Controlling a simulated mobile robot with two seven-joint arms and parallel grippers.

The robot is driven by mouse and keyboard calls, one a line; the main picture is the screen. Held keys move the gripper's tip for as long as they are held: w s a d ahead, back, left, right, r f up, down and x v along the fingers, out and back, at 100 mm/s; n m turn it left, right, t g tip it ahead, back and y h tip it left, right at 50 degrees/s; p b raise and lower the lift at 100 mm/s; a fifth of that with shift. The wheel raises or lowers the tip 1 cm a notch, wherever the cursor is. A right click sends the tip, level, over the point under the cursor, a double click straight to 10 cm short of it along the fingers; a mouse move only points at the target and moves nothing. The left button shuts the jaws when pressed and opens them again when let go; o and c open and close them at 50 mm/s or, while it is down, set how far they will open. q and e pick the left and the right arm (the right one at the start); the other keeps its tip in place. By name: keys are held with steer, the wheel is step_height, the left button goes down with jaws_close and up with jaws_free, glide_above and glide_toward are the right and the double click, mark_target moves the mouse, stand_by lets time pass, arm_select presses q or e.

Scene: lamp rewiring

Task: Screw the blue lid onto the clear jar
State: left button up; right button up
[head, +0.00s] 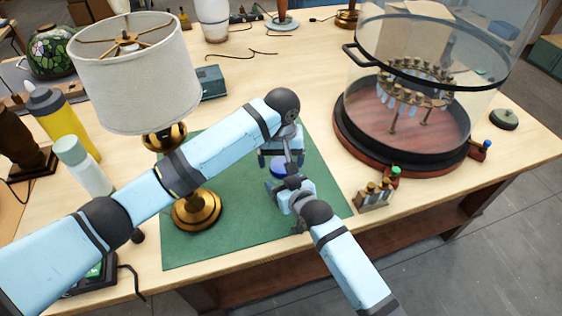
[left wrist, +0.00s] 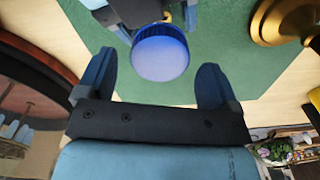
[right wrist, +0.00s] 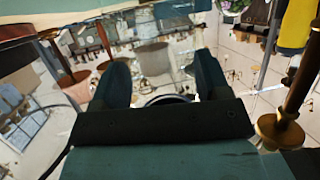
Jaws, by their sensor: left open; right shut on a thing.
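The blue lid (head: 279,169) shows over the green mat (head: 240,240), between my two grippers. In the left wrist view the lid (left wrist: 160,55) appears round and level, centred between open fingers. My left gripper (head: 280,153) is open above and around the lid, with gaps on both sides. My right gripper (head: 285,186) reaches in from the front right, low beside the lid, and is shut on the clear jar. In the right wrist view the jar (right wrist: 155,65) is see-through between the fingers, so its outline is hard to make out. I cannot tell whether the lid's thread is engaged.
A table lamp with a white shade (head: 135,75) and brass base (head: 196,210) stands left of the grippers. A large glass dome on a wooden base (head: 345,140) stands right. A small rack (head: 375,194) sits at the mat's right. Bottles (head: 84,168) stand at left.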

arm_select(q)
step_height(320, 180, up, 3)
steer(key=shift+f, duration=0.1)
arm_select(e)
steer(key=shift+r, duration=0.1)
arm_select(q)
steer(key=shift+c, duration=0.3)
step_height(320, 180, up, 4)
steer(key=n, duration=0.3)
steer(key=shift+f, duration=0.25)
steer(key=shift+f, duration=0.1)
steer(key=shift+f, duration=3.95)
steer(key=shift+c, duration=0.2)
